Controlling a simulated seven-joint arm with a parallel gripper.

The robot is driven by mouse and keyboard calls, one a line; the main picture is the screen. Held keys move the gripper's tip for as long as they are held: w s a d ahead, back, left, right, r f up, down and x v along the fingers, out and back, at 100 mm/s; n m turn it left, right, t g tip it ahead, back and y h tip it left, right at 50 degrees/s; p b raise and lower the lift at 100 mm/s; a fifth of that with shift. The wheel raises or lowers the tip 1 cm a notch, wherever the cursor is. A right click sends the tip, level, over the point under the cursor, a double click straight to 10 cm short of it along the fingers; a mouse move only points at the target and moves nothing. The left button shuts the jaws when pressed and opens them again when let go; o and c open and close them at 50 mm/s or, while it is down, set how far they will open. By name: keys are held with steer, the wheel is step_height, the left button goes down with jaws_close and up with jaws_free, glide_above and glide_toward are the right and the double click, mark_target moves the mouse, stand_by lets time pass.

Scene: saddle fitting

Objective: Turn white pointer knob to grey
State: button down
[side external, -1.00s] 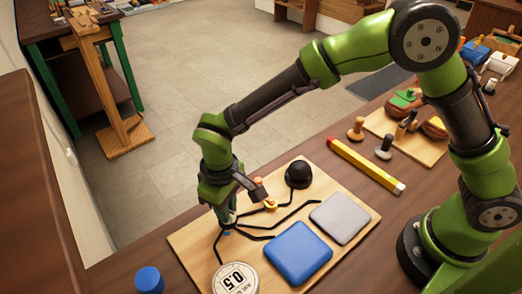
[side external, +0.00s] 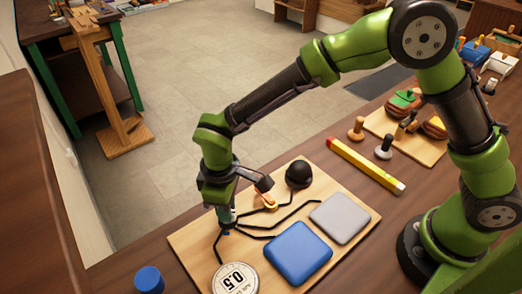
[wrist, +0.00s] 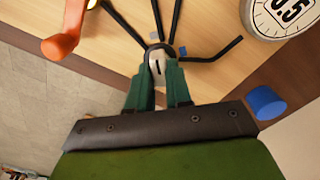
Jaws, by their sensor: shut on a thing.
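The white knob (wrist: 156,64) stands between my fingertips in the wrist view, with a dark mark on its top. My gripper (wrist: 158,76) is shut on it, with green fingers on both sides; in the side view my gripper (side external: 228,218) reaches down to the board and mostly hides the knob. Black lines fan out from the knob over the wooden board (side external: 205,243). The grey pad (side external: 340,218) lies at the board's right, apart from my gripper. I cannot tell which way the pointer faces.
The board also bears a blue pad (side external: 298,252), a black dome (side external: 298,175), an orange-handled part (side external: 266,199) close beside my wrist, and a round 0.5 dial (side external: 236,279). A blue cylinder (side external: 149,280) stands off the board. A yellow bar (side external: 366,166) lies behind.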

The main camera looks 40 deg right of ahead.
steer(key=c, duration=1)
jaws_free()
steer(key=shift+c, duration=0.2)
step_height(320, 180, up, 17)
steer(key=shift+w, duration=0.1)
steer(key=s+d+r+m+t+y, duration=0.1)
steer(key=s+d+m, duration=0.5)
steer(key=d, duration=0.7)
steer(key=s+d+r+m+t+y, duration=0.1)
steer(key=s+d+m+t, duration=0.5)
steer(key=d, duration=0.6)
steer(key=shift+d+r, duration=0.4)
steer(key=shift+r, duration=0.45)
